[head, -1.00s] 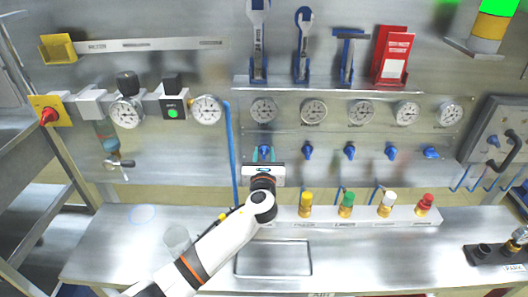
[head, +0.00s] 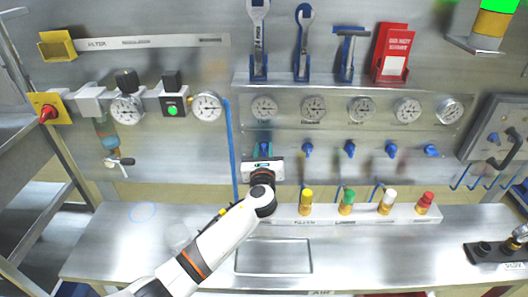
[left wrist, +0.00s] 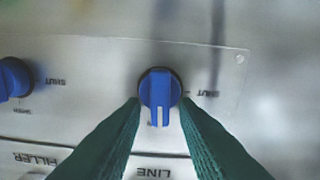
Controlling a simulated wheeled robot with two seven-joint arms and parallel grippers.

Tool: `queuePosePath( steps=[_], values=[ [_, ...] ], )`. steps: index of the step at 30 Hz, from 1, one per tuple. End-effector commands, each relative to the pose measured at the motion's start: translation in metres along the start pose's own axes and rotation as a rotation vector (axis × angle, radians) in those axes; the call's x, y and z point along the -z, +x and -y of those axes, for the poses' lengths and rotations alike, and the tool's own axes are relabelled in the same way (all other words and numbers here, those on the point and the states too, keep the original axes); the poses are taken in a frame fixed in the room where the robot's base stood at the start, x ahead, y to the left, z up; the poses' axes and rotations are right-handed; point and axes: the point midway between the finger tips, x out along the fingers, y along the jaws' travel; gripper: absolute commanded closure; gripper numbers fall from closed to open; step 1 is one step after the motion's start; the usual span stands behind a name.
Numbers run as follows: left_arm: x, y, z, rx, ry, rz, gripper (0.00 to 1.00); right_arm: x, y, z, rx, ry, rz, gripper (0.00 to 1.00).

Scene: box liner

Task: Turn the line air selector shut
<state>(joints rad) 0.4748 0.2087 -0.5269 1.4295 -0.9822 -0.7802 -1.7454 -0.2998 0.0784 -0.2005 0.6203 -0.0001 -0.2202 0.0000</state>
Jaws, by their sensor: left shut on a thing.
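The line air selector is a blue knob (left wrist: 160,92) on the panel, above the upside-down word LINE in the left wrist view. Its grip and pale marks point down in that view; a SHUT label sits to its right. My left gripper (left wrist: 161,108) has one green finger on each side of the grip and is shut on it. In the head view, my left gripper (head: 263,157) is at the leftmost place in the knob row and mostly hides the selector. My right gripper is not in view.
The filler selector (left wrist: 12,78) is beside it in the left wrist view. More blue knobs (head: 350,149) continue right in the head view, with gauges (head: 313,109) above. A blue hose (head: 232,150) runs left of my gripper. Colored fittings (head: 346,203) stand below on a ledge.

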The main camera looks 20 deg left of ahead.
Motion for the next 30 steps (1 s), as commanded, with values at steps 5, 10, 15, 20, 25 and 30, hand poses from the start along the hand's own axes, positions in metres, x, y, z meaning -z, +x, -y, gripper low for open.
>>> queuePosePath(
  steps=[5, 10, 15, 20, 25, 30],
  values=[
    [-0.003, -0.001, 0.002, -0.001, -0.122, 0.001, 0.95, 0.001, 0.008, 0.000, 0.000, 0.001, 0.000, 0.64],
    [-0.004, -0.001, 0.004, 0.000, -0.279, 0.002, 0.95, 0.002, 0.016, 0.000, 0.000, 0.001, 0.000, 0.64],
    [-0.005, -0.001, 0.006, 0.000, -0.440, 0.001, 0.95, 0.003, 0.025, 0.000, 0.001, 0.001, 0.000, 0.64],
    [-0.006, 0.000, 0.008, 0.000, -0.594, 0.002, 0.95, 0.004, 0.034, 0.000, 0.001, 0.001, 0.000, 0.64],
    [-0.008, -0.001, 0.009, 0.001, -0.756, 0.002, 0.95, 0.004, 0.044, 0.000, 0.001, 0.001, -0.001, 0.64],
    [-0.010, -0.001, 0.011, 0.001, -0.917, 0.002, 0.95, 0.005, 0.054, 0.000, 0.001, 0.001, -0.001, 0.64]
  ],
)
